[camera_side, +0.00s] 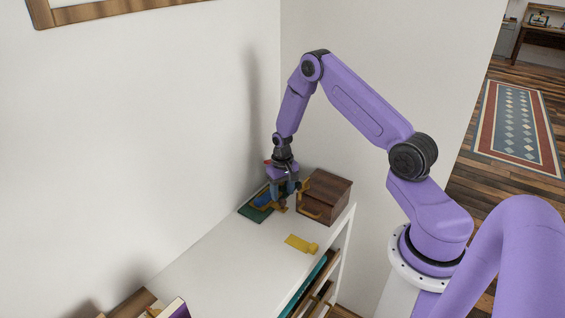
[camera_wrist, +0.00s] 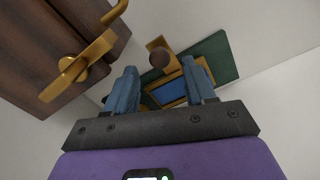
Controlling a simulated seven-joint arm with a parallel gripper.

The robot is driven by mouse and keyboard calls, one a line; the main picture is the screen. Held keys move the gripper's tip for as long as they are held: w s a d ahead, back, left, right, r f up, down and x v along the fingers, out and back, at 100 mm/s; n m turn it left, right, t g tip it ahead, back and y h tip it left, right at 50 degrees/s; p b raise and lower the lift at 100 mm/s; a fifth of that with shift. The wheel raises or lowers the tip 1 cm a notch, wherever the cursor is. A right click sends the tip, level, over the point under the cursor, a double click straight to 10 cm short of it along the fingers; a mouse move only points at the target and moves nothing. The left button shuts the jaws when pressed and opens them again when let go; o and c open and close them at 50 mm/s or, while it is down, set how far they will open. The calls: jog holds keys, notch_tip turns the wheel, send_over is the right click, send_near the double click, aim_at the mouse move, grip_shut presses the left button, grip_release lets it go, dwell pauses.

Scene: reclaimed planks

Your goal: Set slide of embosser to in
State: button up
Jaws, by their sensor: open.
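The embosser, as I take it, has a dark green base (camera_side: 252,214) at the far end of the white shelf top, against the wall. In the wrist view its green base (camera_wrist: 221,57) carries a blue panel (camera_wrist: 170,92) in a gold frame. A gold tab with a round brown knob (camera_wrist: 160,58), perhaps the slide, sticks out toward the wooden box. My gripper (camera_side: 283,205) is above the embosser, pointing down, and hides much of it in the side view. In the wrist view my gripper (camera_wrist: 159,65) is open, with the knob between its fingertips in the picture; contact cannot be told.
A dark wooden box (camera_side: 329,190) with a gold handle (camera_wrist: 78,67) stands close to the right of my gripper. A flat yellow piece (camera_side: 301,243) lies nearer on the white top (camera_side: 235,262). Walls rise behind and left. The middle of the top is clear.

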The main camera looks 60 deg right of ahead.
notch_tip(320, 180, up, 14)
dwell(0.5)
jog(key=shift+a+f+n, duration=0.1)
jog(key=shift+n, duration=0.2)
jog(key=c, duration=0.7)
jog(key=a+n, duration=0.1)
jog(key=n, duration=0.1)
jog(key=a+f+n, duration=0.1)
jog(key=n, duration=0.1)
jog(key=a+f+n+h, duration=0.1)
jog(key=n, duration=0.2)
jog(key=shift+w+a+f+g, duration=0.2)
jog(key=shift+w+a+g, duration=0.1)
jog(key=shift+a, duration=0.1)
grip_shut()
jog(key=a+f+n+h, duration=0.35)
jog(key=a+n, duration=0.25)
jog(key=n, duration=0.7)
jog(key=shift+y, duration=0.45)
jog(key=x, duration=0.9)
jog(key=shift+w+f, duration=0.4)
jog(key=d, duration=0.2)
jog(key=shift+s+d+f, duration=0.2)
jog(key=shift+d+f, duration=0.15)
jog(key=shift+d, duration=0.05)
jog(key=shift+d+f, duration=0.1)
jog(key=shift+d, duration=0.45)
